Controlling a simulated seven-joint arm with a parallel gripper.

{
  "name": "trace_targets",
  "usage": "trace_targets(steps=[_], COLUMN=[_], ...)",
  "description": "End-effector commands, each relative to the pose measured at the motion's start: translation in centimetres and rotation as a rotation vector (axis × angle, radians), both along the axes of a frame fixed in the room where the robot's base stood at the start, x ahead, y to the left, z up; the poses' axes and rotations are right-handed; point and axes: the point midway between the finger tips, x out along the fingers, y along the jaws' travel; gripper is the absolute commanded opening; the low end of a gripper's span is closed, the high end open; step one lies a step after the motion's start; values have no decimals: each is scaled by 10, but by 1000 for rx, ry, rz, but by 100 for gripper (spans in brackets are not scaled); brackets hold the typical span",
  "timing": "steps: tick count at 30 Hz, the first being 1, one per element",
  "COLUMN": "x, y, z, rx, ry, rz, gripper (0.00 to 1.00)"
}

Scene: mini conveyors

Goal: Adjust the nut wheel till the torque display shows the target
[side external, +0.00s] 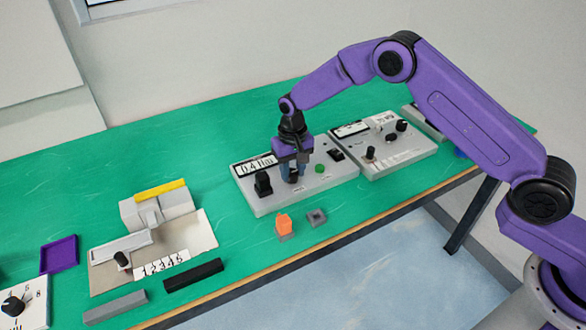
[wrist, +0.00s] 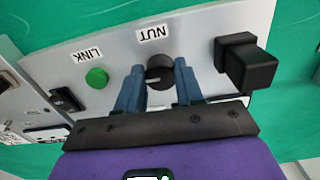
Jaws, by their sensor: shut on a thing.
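The nut wheel (wrist: 159,72) is a dark round knob below the upside-down NUT label (wrist: 153,33) in the wrist view. My gripper (wrist: 157,75) is shut on it, with one blue finger on each side. In the side view my gripper (side external: 293,177) points down onto the grey panel (side external: 330,185), and its fingers hide most of the wheel. The torque display (side external: 254,167) is a white readout at the panel's upper left. It seems to read 0.4 with a unit after it, though the end is partly unclear. I cannot make out a target value.
On the same panel are a black block-shaped handle (side external: 263,184), a green LINK button (side external: 320,169) and a black switch (side external: 336,154). A second panel (side external: 400,150) stands to the right. An orange piece (side external: 284,223) and a grey block (side external: 317,217) lie in front.

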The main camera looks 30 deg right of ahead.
Motion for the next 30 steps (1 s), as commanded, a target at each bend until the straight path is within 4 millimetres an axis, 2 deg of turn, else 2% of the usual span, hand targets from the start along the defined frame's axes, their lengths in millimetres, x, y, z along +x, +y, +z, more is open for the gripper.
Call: trace_targets(steps=[6, 15, 30], x=[1, 2, 2], y=[1, 2, 2], z=[1, 1, 1], rx=[1, 2, 1], ry=[-3, -3, -4], rz=[-190, -383, -484], gripper=[6, 6, 6])
